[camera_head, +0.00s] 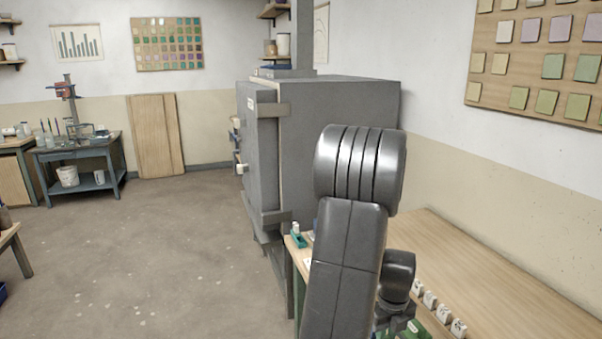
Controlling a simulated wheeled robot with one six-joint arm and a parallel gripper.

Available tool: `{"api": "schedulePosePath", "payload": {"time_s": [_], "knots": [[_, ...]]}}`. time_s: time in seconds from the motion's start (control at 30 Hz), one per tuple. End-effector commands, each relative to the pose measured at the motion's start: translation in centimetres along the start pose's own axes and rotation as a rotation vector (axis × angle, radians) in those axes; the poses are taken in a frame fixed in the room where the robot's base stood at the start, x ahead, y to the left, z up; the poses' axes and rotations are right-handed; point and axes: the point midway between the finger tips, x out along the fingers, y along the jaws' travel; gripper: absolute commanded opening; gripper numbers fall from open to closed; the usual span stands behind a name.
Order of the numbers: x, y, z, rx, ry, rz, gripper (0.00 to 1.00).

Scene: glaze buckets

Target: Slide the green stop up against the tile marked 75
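Several small white tiles (443,312) with dark marks stand in a slanting row on the wooden table at the lower right. The marks are too small to read, so I cannot tell which tile is 75. A green piece (416,329) shows at the bottom edge, left of the nearest tiles. It is cut off by the frame and partly covered by my arm, so I cannot tell whether it is the stop or whether it touches a tile. My gripper (388,318) is low beside the green piece, left of the tiles. Its fingers are mostly hidden and their opening does not show.
The wooden table (500,275) is bare to the right of the tiles, up to the wall. A small green holder (298,241) with a white item sits at its far left corner. A large grey kiln (335,110) stands behind the table. The floor at left is open.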

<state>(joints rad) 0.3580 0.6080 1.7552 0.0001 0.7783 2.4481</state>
Motion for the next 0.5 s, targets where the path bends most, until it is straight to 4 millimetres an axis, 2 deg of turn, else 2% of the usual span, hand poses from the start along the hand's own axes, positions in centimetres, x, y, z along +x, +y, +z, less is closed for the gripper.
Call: {"api": "schedulePosePath", "payload": {"time_s": [0.17,0.5], "knots": [[0.0,0.0,-0.3,0.000,0.000,0.000,0.00],[0.0,0.0,-2.5,0.001,0.000,0.000,0.00]]}}
